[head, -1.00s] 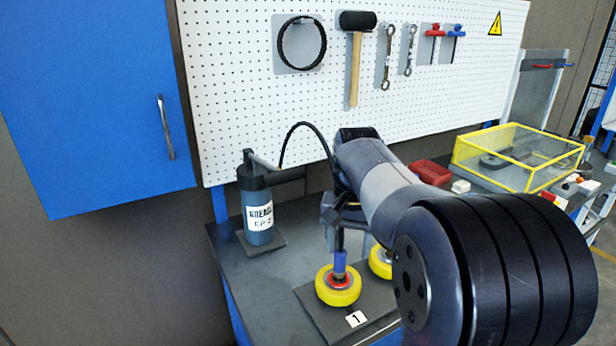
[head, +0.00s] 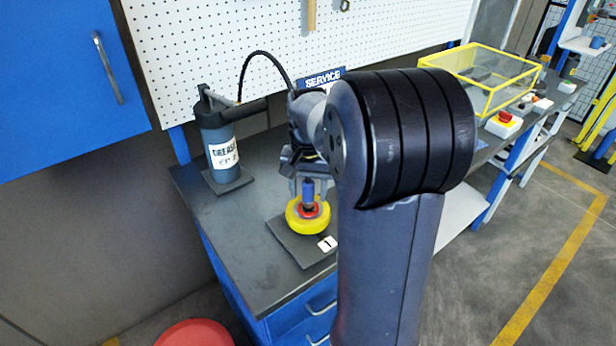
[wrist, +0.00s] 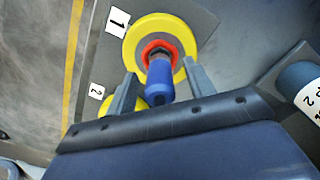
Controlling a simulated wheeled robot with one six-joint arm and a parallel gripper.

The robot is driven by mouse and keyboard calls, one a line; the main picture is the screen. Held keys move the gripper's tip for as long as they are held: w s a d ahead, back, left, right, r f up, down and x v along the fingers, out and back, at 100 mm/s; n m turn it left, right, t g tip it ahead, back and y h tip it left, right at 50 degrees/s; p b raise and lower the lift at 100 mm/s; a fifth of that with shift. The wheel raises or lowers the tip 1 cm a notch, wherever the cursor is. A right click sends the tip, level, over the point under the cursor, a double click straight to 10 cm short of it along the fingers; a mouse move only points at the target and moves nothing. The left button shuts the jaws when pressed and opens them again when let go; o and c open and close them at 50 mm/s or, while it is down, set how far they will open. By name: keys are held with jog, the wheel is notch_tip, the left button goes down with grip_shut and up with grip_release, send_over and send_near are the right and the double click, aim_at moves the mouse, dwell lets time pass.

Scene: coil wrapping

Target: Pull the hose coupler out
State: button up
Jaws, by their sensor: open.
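The hose coupler is a blue sleeve (head: 309,188) standing on the red-ringed hub of a yellow wheel (head: 293,222), beside the tag marked 1. It also shows in the wrist view (wrist: 159,82), its near end close to the palm. My gripper (wrist: 159,68) is open, with one grey finger on each side of the coupler and visible gaps between. In the head view my gripper (head: 309,180) is around the coupler, partly hidden by my arm. A black hose (head: 264,54) arches from the grease pump (head: 216,133) toward my wrist; its lower end is hidden.
The wheel sits on a dark plate (head: 285,241) on the grey bench (head: 240,215). A second yellow wheel (wrist: 113,104) is partly hidden behind a finger in the wrist view. A yellow-framed clear box (head: 484,75) stands at the right.

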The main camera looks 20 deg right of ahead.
jog(key=shift+f, duration=0.15)
grip_shut()
dwell(0.9)
